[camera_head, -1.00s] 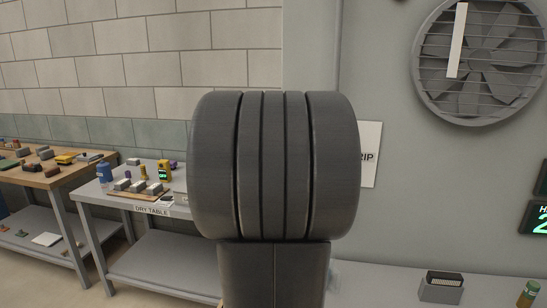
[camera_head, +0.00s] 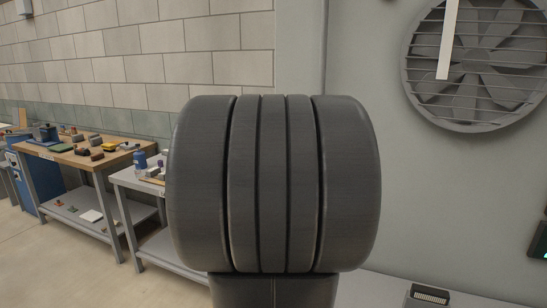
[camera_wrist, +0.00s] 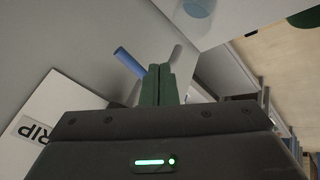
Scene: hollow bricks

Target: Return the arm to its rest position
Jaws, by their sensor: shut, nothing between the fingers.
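My gripper (camera_wrist: 158,84) shows in the wrist view as two dark green fingers side by side, touching, with nothing between them. A blue rod-like thing (camera_wrist: 129,62) appears just left of the fingertips; I cannot tell how far behind them it is. In the head view a dark grey ribbed part of my own arm fills the middle and hides what lies behind it; my gripper is not visible there.
A grey table (camera_head: 128,178) with a blue bottle (camera_head: 140,160) stands left of centre, partly hidden by my arm. A wooden-topped workbench (camera_head: 62,155) with several small items is further left. A wall fan (camera_head: 480,65) is at upper right. Floor shows at lower left.

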